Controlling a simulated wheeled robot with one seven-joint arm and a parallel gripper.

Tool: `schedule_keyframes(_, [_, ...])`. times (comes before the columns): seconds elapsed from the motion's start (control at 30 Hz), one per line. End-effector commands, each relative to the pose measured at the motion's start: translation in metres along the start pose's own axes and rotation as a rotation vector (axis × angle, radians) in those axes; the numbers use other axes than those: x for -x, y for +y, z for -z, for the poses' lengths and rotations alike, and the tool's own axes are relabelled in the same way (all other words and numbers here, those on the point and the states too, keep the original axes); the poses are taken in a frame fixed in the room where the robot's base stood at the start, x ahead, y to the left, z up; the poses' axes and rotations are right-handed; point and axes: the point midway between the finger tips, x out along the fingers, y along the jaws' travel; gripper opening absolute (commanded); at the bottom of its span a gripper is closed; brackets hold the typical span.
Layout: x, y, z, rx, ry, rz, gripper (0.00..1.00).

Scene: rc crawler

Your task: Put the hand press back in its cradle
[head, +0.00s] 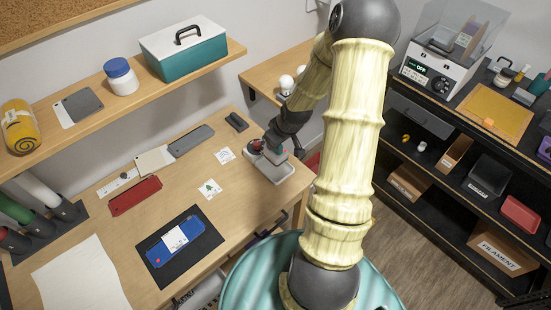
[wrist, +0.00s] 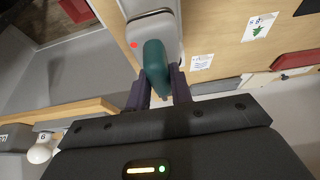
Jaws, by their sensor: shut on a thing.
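The hand press shows in the wrist view as a rounded teal body (wrist: 155,62) between my two dark fingers. My gripper (wrist: 159,82) is shut on it. In the head view my gripper (head: 279,143) is low over the far right of the desk, and the press is mostly hidden there. A pale grey holder (head: 277,175), which looks like the cradle, stands on the desk directly below; it also shows in the wrist view (wrist: 152,28), behind the teal body. I cannot tell whether the press touches or sits in it.
The wooden desk (head: 235,200) holds small white cards (head: 209,189), a red case (head: 135,195), a grey case (head: 191,140) and a blue case (head: 184,243) on a black mat. A shelf (head: 120,95) overhangs the back. Free desk lies left of the holder.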

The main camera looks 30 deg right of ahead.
Motion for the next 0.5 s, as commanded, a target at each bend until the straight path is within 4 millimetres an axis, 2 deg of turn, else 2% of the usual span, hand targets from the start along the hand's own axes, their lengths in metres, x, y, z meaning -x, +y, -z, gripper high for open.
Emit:
schedule_keyframes(0.1, [-0.017, -0.001, -0.007, 0.002, -0.002, 0.003, 0.00])
schedule_keyframes(0.2, [-0.025, 0.000, -0.010, 0.001, 0.001, 0.000, 0.00])
schedule_keyframes(0.5, [-0.027, 0.000, -0.010, 0.001, 0.002, 0.000, 0.00])
